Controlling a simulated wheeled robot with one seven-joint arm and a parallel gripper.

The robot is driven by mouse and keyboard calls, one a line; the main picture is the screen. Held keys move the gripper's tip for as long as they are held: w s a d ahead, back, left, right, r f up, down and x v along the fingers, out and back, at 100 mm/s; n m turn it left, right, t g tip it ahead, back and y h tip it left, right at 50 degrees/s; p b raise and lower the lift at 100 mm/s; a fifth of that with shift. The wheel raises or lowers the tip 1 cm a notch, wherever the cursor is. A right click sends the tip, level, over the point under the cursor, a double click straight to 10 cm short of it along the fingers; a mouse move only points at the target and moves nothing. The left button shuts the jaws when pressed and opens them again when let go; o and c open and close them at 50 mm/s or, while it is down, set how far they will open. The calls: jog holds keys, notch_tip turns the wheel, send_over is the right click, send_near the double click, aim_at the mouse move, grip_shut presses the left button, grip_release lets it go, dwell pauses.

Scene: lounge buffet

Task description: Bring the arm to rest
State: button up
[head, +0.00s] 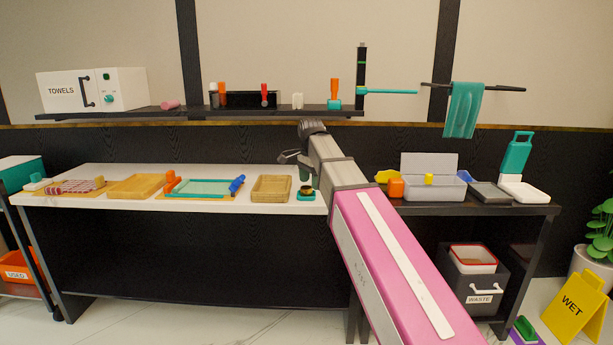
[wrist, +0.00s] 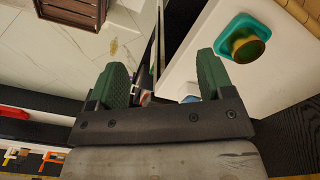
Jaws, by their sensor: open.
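My arm stretches from the bottom right of the head view toward the middle of the counter. My gripper (head: 296,166) is at its far end, above the back part of the white counter (head: 330,197). In the wrist view my gripper (wrist: 161,78) shows two green fingers set well apart, with nothing held between them. A small cup on a teal base (head: 306,194) stands on the counter just below the gripper. It also shows in the wrist view (wrist: 243,40), to the right of the fingers and apart from them.
A wooden tray (head: 272,189) lies left of the cup, with a teal tray (head: 205,188) farther left. A grey box (head: 440,189) stands on the dark table at right. A wall shelf (head: 200,113) runs above. A yellow WET sign (head: 577,305) stands on the floor at right.

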jog(key=s+d+f+n, duration=0.4)
jog(key=s+d+f, duration=0.2)
jog(key=f, duration=0.6)
jog(key=s+d+f+n, duration=0.4)
jog(key=s+d+f, duration=0.1)
jog(key=f, duration=0.7)
jog(key=s+d+f+n, duration=0.3)
jog(key=s+d+f, duration=0.3)
jog(key=f, duration=0.6)
jog(key=shift+s+d+f+n, duration=0.3)
jog(key=shift+s+n, duration=0.1)
jog(key=shift+s, duration=0.4)
